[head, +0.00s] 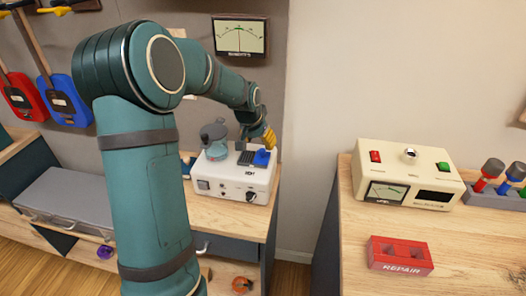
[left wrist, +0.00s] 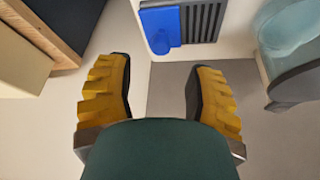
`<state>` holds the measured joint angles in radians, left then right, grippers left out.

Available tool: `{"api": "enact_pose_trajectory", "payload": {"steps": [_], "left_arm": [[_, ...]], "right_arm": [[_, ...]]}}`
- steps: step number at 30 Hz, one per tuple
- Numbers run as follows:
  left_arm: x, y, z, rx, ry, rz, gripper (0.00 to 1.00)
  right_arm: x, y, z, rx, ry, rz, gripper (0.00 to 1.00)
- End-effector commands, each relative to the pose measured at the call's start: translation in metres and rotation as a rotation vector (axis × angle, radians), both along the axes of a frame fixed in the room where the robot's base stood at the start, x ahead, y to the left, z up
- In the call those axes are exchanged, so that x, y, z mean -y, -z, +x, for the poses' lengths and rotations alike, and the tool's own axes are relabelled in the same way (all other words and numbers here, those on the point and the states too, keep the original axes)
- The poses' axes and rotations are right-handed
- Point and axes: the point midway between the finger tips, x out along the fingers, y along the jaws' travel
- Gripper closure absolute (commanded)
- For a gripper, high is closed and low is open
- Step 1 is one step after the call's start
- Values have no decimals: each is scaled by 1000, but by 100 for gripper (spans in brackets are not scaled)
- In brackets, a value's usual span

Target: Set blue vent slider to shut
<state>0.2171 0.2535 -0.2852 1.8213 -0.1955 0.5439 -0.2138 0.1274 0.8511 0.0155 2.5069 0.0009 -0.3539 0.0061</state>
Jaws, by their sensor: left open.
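The blue vent slider (head: 261,158) is on top of a white amp unit (head: 228,184), to the right of a dark slatted grille (head: 246,158). In the left wrist view the slider (left wrist: 160,28) shows at the top, beside uncovered slats (left wrist: 205,22), with a rounded blue tab at its lower edge. My left gripper (head: 268,137) is just above and behind the slider in the head view. Its yellow fingers are apart and empty in the left wrist view (left wrist: 157,68), short of the slider and apart from it. My right gripper is out of view.
A teal glass-like part (head: 214,138) stands on the amp unit, left of the grille. A cream meter box (head: 400,173), a red REPAIR block (head: 400,254) and a grey rack (head: 490,194) are on the right bench. A gap separates the two benches.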

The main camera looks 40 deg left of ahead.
Motion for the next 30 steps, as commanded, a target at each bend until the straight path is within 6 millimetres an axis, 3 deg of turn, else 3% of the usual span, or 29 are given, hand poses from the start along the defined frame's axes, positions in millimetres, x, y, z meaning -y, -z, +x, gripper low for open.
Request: {"api": "enact_pose_trajectory", "payload": {"steps": [3, 9, 23, 27, 28, 30], "left_arm": [[-2, 23, 8, -4, 1, 1, 46], [-4, 46, 18, -1, -1, 0, 46], [-5, 54, 22, 1, 0, 1, 44], [-4, 54, 22, 1, 0, 1, 93], [-4, 54, 22, 1, 0, 1, 100], [-4, 54, 22, 1, 0, 1, 100]], "right_arm": [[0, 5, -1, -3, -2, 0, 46], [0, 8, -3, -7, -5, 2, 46], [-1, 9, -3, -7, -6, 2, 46], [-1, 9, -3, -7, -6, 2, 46], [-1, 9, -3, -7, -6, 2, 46], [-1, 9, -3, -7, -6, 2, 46]]}}
